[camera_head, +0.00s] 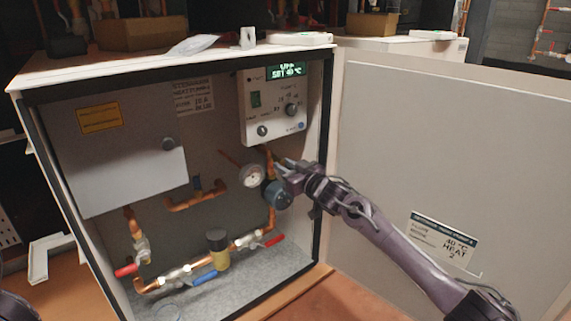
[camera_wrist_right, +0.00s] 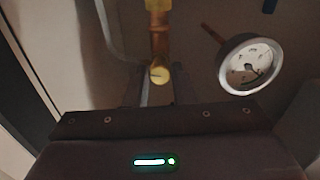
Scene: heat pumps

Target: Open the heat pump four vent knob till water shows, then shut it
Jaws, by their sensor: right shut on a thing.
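The open heat pump cabinet (camera_head: 330,150) fills the middle of the head view. The vent knob (camera_wrist_right: 159,75) is a small round brass piece at the end of a copper and brass pipe in the right wrist view. My right gripper (camera_wrist_right: 160,90) has its two fingers on either side of this knob and is shut on it. In the head view my right gripper (camera_head: 281,168) reaches into the cabinet beside the gauge and largely hides the knob. No water shows at the knob. My left gripper is not in view.
A round gauge (camera_head: 253,176) and dark blue round part (camera_head: 277,195) sit close to my right gripper. A control panel (camera_head: 272,105) is above. Red (camera_head: 274,240) and blue (camera_head: 204,277) valve handles are below. The open door (camera_head: 440,150) stands right, behind my right arm.

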